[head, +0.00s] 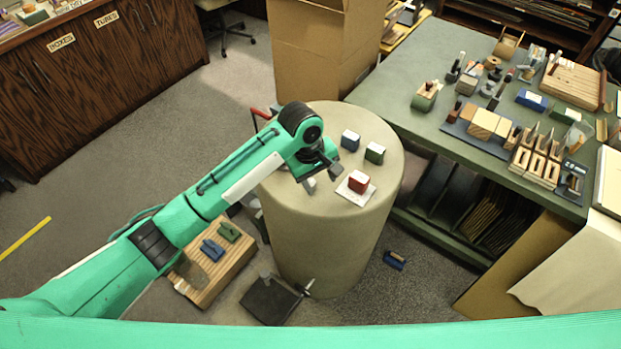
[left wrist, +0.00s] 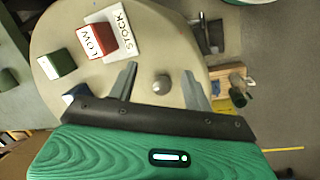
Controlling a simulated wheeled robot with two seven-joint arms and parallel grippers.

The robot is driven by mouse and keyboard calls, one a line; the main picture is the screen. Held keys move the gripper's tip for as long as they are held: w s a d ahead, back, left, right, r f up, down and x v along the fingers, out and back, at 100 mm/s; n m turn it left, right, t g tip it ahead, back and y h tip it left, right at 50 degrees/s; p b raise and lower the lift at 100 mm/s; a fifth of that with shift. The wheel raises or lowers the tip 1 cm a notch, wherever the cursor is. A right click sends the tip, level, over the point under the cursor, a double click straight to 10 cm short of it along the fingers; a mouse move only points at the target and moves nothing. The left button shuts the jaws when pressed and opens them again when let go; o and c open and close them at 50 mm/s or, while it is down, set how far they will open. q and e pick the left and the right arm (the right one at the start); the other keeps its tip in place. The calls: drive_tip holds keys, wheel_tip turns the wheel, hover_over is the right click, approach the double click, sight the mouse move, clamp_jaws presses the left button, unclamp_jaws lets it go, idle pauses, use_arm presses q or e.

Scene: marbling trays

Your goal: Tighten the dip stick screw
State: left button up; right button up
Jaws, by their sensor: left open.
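A round grey metal knob (left wrist: 161,84), which looks like the screw, shows in the left wrist view over the top of the beige drum (left wrist: 60,30). In the head view a small pale piece (head: 310,186) shows under the gripper, perhaps the same knob. My left gripper (left wrist: 160,70) is open, with one finger on each side of the knob and visible gaps between. It also shows in the head view (head: 318,177), low over the drum top (head: 335,120). Whether the fingers are level with the knob is hard to tell. My right gripper is out of view.
On the drum stand a red block (head: 358,181) marked LOW on a STOCK card (head: 346,195), a blue block (head: 350,140) and a green block (head: 375,152). A crowded green table (head: 390,90) is at right. A slatted wooden board (head: 203,283) lies left of the drum.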

sight(310, 182)
use_arm(q)
drive_tip(key=w+a+r+n+y, duration=0.25)
drive_tip(key=w+r+n, duration=0.2)
drive_tip(key=r, duration=0.25)
drive_tip(key=shift+m, duration=0.45)
drive_tip(key=f+p, duration=0.2)
drive_tip(key=f, duration=1.1)
drive_tip(key=shift+d+f+p, duration=0.1)
drive_tip(key=shift+d+p, duration=0.1)
drive_tip(key=shift+p, duration=0.15)
drive_tip(key=c, duration=1)
drive_tip(key=shift+o, duration=0.2)
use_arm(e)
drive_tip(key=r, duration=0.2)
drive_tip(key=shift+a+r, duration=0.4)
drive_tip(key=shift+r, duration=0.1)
